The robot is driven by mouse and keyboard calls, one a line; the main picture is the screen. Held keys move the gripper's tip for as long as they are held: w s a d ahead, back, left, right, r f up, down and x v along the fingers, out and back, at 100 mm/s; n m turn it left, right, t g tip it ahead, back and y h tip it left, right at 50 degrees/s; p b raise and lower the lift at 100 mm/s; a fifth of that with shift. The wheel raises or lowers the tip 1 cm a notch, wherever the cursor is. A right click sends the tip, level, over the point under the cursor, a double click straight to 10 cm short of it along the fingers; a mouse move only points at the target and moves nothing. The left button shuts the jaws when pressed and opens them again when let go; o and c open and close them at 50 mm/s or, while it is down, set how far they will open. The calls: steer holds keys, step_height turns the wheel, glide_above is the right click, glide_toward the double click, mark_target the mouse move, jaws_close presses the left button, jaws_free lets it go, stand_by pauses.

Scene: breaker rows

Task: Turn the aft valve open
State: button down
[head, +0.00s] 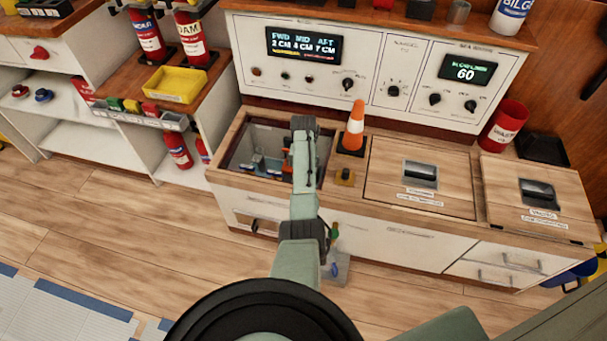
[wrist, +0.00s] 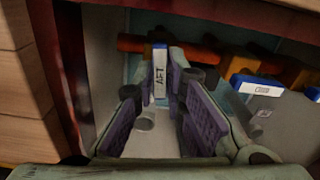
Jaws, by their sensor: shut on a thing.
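The aft valve's blue handle with its white AFT label (wrist: 160,72) stands between the fingertips of my gripper (wrist: 160,95) in the wrist view. My gripper is shut on this handle, with a purple pad on each side. The handle points toward the camera, in line with the fingers. In the head view my arm reaches down into the open bilge hatch (head: 236,182) and hides the fingertips and the aft valve. An orange-red pipe (wrist: 205,55) runs behind the handle.
Another blue labelled handle (wrist: 258,85) sits to the right on the pipe. An orange cone (head: 355,128) stands at the hatch's right edge. A closed hatch lid (head: 420,205) lies farther right. The hatch's wooden wall (wrist: 25,75) is close on the left of my gripper.

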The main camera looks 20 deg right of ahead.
steer(key=shift+m, duration=0.8)
steer(key=c, duration=1.6)
jaws_free()
steer(key=shift+c, duration=0.2)
steer(key=shift+r, duration=0.1)
step_height(320, 180, up, 12)
